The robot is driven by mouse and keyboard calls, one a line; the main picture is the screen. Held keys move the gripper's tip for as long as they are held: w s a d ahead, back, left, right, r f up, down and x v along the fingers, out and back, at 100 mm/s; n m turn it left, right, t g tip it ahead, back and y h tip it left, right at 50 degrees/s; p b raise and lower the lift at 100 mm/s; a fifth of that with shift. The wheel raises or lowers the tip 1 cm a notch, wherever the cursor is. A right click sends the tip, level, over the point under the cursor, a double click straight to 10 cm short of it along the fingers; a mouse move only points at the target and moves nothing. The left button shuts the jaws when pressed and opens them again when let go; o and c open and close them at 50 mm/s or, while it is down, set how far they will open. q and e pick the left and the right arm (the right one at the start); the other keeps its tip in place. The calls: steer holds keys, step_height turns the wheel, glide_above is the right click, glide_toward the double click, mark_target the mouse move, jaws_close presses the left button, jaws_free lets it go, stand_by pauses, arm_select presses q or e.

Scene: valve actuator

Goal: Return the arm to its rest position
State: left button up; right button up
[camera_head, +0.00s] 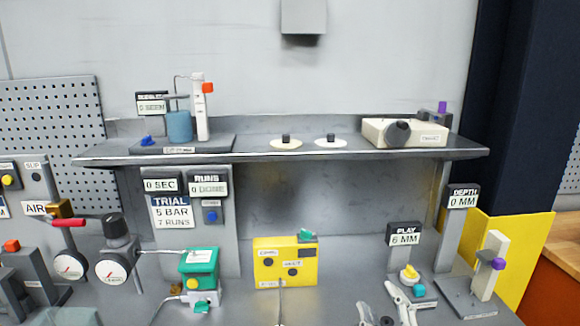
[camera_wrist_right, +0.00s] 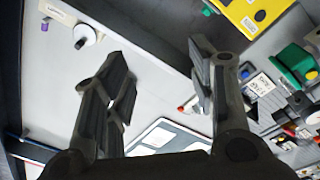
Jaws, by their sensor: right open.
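My right gripper (camera_head: 379,296) shows at the bottom edge of the head view, right of the yellow box, with only its finger ends in the picture. In the right wrist view my right gripper (camera_wrist_right: 158,72) is open, its dark fingers wide apart with nothing between them. The rest of my right arm is out of the head view. My left gripper is in neither view.
The yellow box (camera_head: 285,262) and green-topped actuator (camera_head: 199,268) stand near the bench's middle. A shelf (camera_head: 280,151) crosses behind. The play gauge (camera_head: 404,240) and depth stand (camera_head: 455,232) are close on the gripper's right. Dial gauges (camera_head: 113,268) stand left.

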steer(key=s+d+f+m+g+h, duration=0.2)
steer(key=s+f+m+g, duration=0.15)
steer(key=s+f, duration=0.35)
steer(key=s+d+f+m+g+h, duration=0.1)
steer(key=s+d+f+m+g, duration=0.3)
steer(key=f, duration=0.5)
steer(key=s+a+f+g+y, duration=0.15)
steer(key=s+f+g, duration=0.25)
steer(key=s, duration=0.4)
steer(key=s+a+f+g, duration=0.2)
steer(key=s+f+g, duration=0.15)
steer(key=s, duration=0.55)
step_height(320, 180, down, 25)
steer(key=g+b, duration=0.1)
steer(key=s+d+f+g, duration=0.1)
steer(key=s+d+f, duration=0.2)
steer(key=s+f, duration=1.5)
steer(key=shift+f+g+b, duration=0.2)
steer(key=shift+g+b, duration=0.2)
steer(key=shift+b, duration=0.05)
